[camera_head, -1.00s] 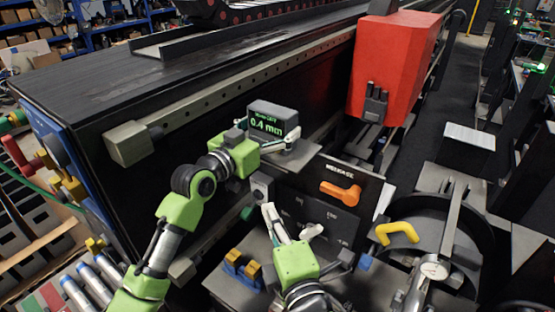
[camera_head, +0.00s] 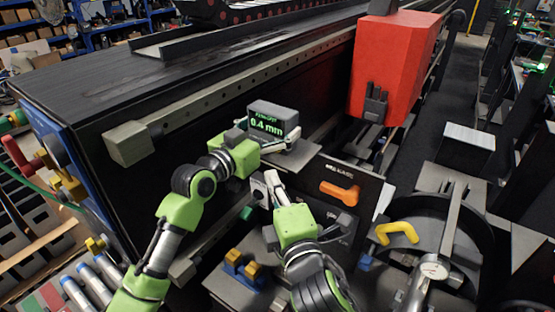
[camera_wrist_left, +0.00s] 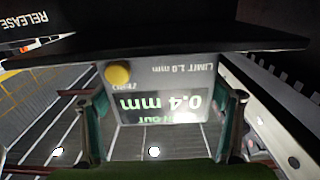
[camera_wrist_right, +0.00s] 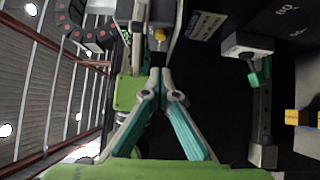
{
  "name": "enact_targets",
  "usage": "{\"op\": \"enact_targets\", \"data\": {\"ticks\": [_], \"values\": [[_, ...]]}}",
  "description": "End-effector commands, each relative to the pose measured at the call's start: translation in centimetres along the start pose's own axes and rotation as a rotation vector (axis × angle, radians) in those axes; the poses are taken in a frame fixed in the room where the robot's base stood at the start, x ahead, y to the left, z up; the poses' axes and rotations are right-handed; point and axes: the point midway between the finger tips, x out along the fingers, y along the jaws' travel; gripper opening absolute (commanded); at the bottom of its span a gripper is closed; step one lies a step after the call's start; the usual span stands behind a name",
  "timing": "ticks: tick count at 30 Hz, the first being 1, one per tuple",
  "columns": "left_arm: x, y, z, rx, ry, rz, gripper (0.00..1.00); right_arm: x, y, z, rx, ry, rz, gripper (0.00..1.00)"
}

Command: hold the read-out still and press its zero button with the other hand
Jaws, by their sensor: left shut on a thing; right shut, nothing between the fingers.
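The read-out (camera_head: 272,121) is a grey box with a green display of 0.4 mm, standing on a small ledge. In the left wrist view the read-out (camera_wrist_left: 155,105) appears upside down, with a round yellow zero button (camera_wrist_left: 118,73) on its face. My left gripper (camera_head: 266,144) is shut on the read-out, one finger at each side. My right gripper (camera_head: 270,177) is shut and empty, below the read-out. In the right wrist view its closed fingertips (camera_wrist_right: 160,72) point towards the yellow button (camera_wrist_right: 160,35), with a visible gap between them.
A black panel with an orange release lever (camera_head: 340,194) is right of my right gripper. A red block (camera_head: 393,70) stands behind. Yellow-and-blue parts (camera_head: 243,268) lie at the lower middle.

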Motion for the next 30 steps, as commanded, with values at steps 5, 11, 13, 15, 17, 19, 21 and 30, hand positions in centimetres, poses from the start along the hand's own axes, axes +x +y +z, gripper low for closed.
{"op": "enact_targets", "data": {"ticks": [5, 11, 13, 15, 17, 19, 21, 30], "values": [[0.0, 0.0, 0.0, 0.0, -0.001, -0.001, 0.56, 3.9, 0.1, 0.0, 0.0, 0.0, 0.0, 0.0], [0.0, -0.1, 0.0, 0.0, -0.001, -0.001, 0.56, 5.9, 0.0, 2.1, -0.002, -0.001, 0.0, 0.0], [0.0, -0.1, 0.0, 0.0, -0.001, -0.001, 0.56, 6.3, 0.0, 2.5, -0.001, 0.0, 0.0, 0.0], [0.0, 0.0, 0.1, 0.0, -0.001, -0.001, 0.56, 6.5, 0.0, 2.7, 0.0, 0.0, -0.001, 0.0], [0.0, 0.0, 0.1, 0.0, -0.001, 0.0, 0.56, 6.7, 0.0, 2.8, 0.0, 0.0, -0.001, 0.0], [0.0, 0.0, 0.1, 0.0, -0.001, 0.0, 0.56, 6.7, -0.1, 2.9, 0.001, 0.0, -0.001, 0.0], [0.0, 0.0, 0.1, 0.0, -0.001, 0.0, 0.56, 6.7, -0.1, 2.9, 0.001, 0.0, -0.001, 0.0], [0.0, 0.0, 0.1, 0.0, -0.001, 0.0, 0.56, 7.4, -0.1, 3.7, -0.005, -0.001, 0.0, 0.0]]}}
